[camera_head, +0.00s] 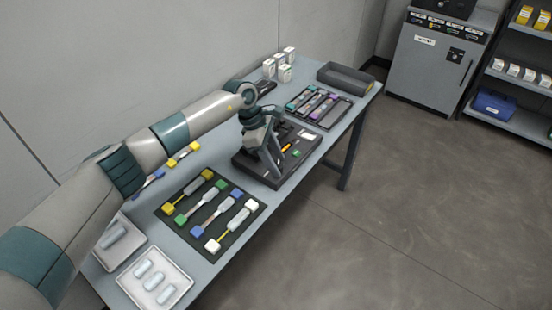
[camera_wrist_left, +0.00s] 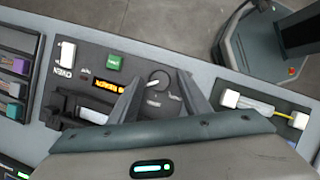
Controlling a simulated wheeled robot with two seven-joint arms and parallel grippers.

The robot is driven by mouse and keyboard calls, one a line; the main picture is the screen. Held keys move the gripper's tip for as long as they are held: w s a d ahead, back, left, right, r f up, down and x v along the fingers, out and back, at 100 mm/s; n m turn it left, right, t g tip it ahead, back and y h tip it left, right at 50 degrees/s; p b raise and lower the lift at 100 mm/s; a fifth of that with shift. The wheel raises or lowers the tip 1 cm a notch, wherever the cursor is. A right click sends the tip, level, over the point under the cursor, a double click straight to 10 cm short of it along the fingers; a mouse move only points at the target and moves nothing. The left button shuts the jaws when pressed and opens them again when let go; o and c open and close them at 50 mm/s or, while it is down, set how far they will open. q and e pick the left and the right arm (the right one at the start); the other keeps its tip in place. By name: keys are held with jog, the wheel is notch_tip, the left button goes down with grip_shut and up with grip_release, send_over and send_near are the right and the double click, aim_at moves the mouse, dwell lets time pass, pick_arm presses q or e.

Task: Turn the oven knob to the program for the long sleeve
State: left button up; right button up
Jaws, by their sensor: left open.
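The oven is part of a dark panel device (camera_head: 243,161) on the table; the left wrist view shows its black panel (camera_wrist_left: 85,50) with upside-down lettering. The knob (camera_wrist_left: 158,80) is small, round and dark with a pale pointer mark, and small labels sit around it, too small to read. My left gripper (camera_head: 272,163) points down over the panel. In the left wrist view its open fingers (camera_wrist_left: 157,82) stand on either side of the knob; I cannot tell whether they touch it. My right gripper is in neither view.
A green button (camera_wrist_left: 113,62) and an orange display (camera_wrist_left: 108,85) sit beside the knob. A mat (camera_head: 165,218) with colored connectors lies nearer, and a tray of colored parts (camera_head: 338,113) lies farther back. White trays (camera_head: 130,285) stand at the near end. Open floor lies right of the table.

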pick_arm(q)
jog(key=shift+f, duration=0.1)
jog(key=c, duration=1)
jog(key=shift+n, duration=0.3)
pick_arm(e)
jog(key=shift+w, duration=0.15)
pick_arm(q)
jog(key=shift+s+n+t+b, duration=0.1)
jog(key=shift+n+t+b, duration=0.35)
jog(key=shift+n, duration=0.65)
jog(key=n+t+b, duration=0.1)
jog(key=n, duration=0.2)
jog(key=shift+s+t, duration=0.1)
jog(key=shift+t, duration=0.15)
jog(key=n+t+y+b, duration=0.1)
jog(key=n, duration=0.3)
jog(key=shift+s+d+n+b, duration=0.1)
jog(key=shift+n+b, duration=0.2)
jog(key=shift+b, duration=0.05)
jog(key=shift+n+t, duration=0.3)
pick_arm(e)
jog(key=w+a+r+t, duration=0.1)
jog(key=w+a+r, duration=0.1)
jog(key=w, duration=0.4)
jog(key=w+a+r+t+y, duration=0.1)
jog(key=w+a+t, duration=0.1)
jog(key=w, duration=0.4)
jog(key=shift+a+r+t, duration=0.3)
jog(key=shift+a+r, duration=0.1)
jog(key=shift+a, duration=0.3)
